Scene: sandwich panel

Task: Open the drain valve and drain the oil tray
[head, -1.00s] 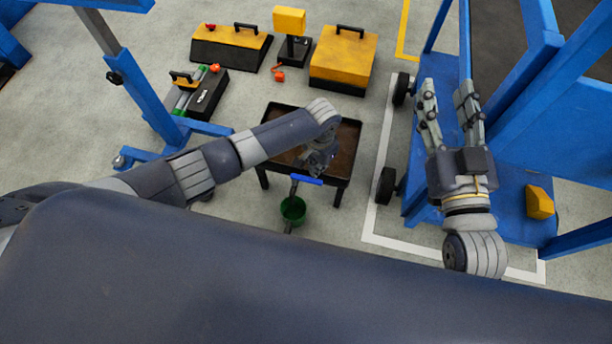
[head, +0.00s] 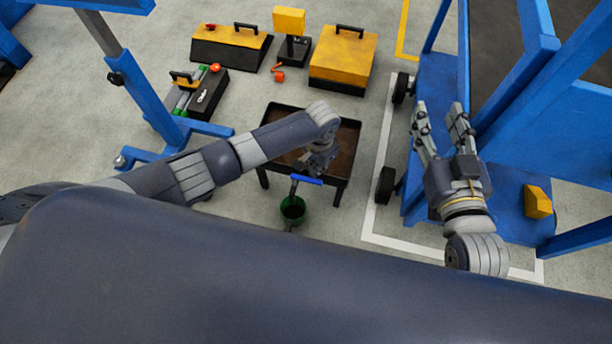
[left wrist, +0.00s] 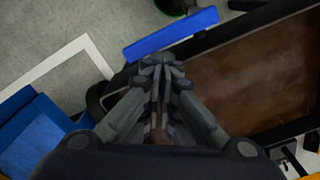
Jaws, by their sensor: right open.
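The oil tray (head: 347,152) is a dark, low table-like pan with a brown, oily-looking floor; it also shows in the left wrist view (left wrist: 249,82). A drain valve with a blue lever (head: 307,180) is at its near edge. The lever lies crosswise in the head view and is just beyond my left fingertips in the left wrist view (left wrist: 172,33). A green bucket (head: 302,211) is below the valve, its inside dark. My left gripper (left wrist: 163,62) has its fingertips together beside the lever, with nothing visible between them. My right gripper (head: 439,107) is open and empty.
A blue wheeled frame (head: 420,192) stands at the right, by my right gripper. A yellow block (head: 539,202) lies on its base. Yellow toolboxes (head: 343,57) and a black tool caddy (head: 206,94) sit behind the tray. A blue stand (head: 150,105) is at the left.

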